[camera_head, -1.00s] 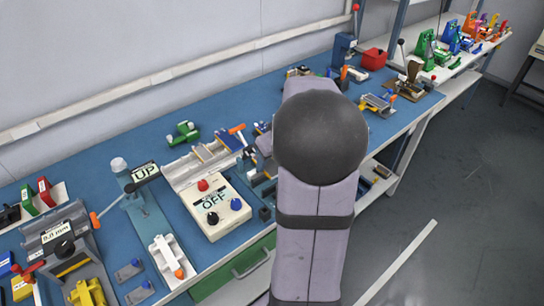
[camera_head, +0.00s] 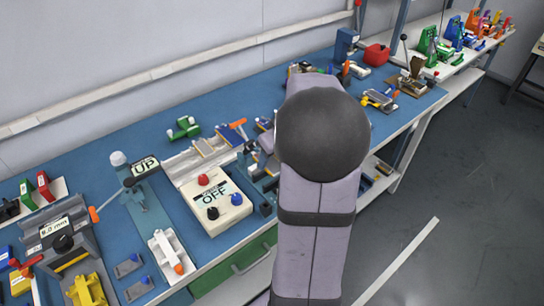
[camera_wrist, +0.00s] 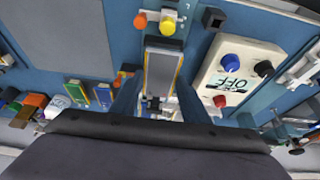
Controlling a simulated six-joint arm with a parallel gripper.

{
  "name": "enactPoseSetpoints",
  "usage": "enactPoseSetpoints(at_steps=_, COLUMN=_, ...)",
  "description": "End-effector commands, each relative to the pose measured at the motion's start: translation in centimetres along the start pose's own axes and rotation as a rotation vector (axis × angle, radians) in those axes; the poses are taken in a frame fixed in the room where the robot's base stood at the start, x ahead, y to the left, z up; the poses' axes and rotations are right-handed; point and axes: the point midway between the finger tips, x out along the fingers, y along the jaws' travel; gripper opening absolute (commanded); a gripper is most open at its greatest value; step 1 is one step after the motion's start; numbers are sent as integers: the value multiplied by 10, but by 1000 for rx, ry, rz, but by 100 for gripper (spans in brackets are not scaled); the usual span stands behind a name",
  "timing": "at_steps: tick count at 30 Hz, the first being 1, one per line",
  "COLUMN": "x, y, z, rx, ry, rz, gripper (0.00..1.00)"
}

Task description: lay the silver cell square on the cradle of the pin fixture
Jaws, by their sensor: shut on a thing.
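In the wrist view my gripper (camera_wrist: 158,104) has its two dark fingers on either side of a narrow grey plate, which I take to be the silver cell (camera_wrist: 160,72). The gripper is shut on it. Orange-yellow strips run along both long sides of the plate. Whether it touches what lies beneath cannot be told. In the head view my arm hides the gripper and the cell. I cannot clearly make out the pin fixture or its cradle.
A white control box marked OFF (camera_head: 218,200) stands left of my arm, and right of the gripper in the wrist view (camera_wrist: 238,78). The UP stand (camera_head: 140,195) is farther left. Blue bench surface (camera_head: 90,150) is clear toward the wall.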

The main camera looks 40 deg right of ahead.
Motion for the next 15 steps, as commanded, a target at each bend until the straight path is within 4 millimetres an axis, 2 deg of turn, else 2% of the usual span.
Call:
enactPoseSetpoints(at_steps=1, x=7, y=0, z=3, rx=0, ry=0, rz=0, gripper=22)
enactPoseSetpoints(at_steps=15, x=45, y=0, z=18, rx=1, ry=0, rz=-1, gripper=22)
